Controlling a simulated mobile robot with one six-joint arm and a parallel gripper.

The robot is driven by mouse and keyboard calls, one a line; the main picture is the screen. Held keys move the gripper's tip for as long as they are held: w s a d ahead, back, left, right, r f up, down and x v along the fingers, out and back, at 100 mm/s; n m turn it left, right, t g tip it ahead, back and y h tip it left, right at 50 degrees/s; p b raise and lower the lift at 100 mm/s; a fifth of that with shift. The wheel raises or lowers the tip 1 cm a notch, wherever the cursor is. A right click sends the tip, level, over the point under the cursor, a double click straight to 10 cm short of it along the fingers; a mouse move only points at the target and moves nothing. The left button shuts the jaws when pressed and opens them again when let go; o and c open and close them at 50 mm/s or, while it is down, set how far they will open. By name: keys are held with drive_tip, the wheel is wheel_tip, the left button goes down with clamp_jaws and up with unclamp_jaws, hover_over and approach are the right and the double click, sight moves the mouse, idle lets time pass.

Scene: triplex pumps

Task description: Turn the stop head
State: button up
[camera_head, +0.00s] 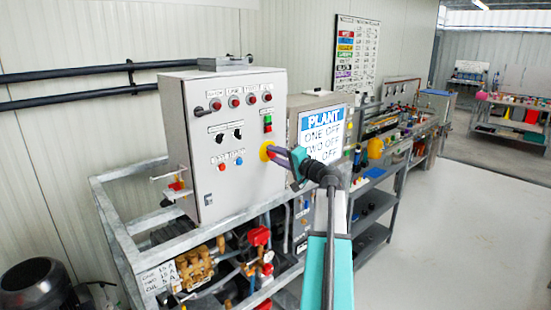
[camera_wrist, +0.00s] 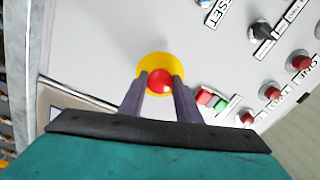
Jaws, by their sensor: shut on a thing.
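The stop head is a red round button on a yellow disc on the face of a light grey control cabinet (camera_head: 218,185). In the wrist view the red stop head (camera_wrist: 159,80) sits between the two dark fingertips, with the yellow disc (camera_wrist: 158,58) behind it. In the head view my gripper (camera_head: 270,153) reaches the cabinet's right side and covers most of the red head; part of the yellow disc (camera_head: 264,151) shows. My gripper (camera_wrist: 160,85) also fills the lower wrist view, its fingers shut on the stop head from both sides.
A green and red switch (camera_head: 267,124) is close above the stop head; it also shows right of the fingers in the wrist view (camera_wrist: 211,99). Red lamps, black knobs and small buttons share the panel. A "PLANT" sign (camera_head: 322,132) stands to the right. Pump pipework (camera_head: 195,266) lies below.

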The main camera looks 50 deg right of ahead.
idle(0.3)
drive_tip(key=o, duration=1.1)
drive_tip(key=shift+s+a+b, duration=0.15)
drive_tip(key=shift+s+b, duration=0.55)
drive_tip(key=shift+s, duration=1.6)
drive_tip(key=shift+s+a+b, duration=0.2)
drive_tip(key=shift+s+b, duration=0.55)
drive_tip(key=shift+s, duration=1.55)
drive_tip(key=shift+s+a+b, duration=0.15)
drive_tip(key=shift+s+b, duration=0.55)
drive_tip(key=shift+s, duration=1.6)
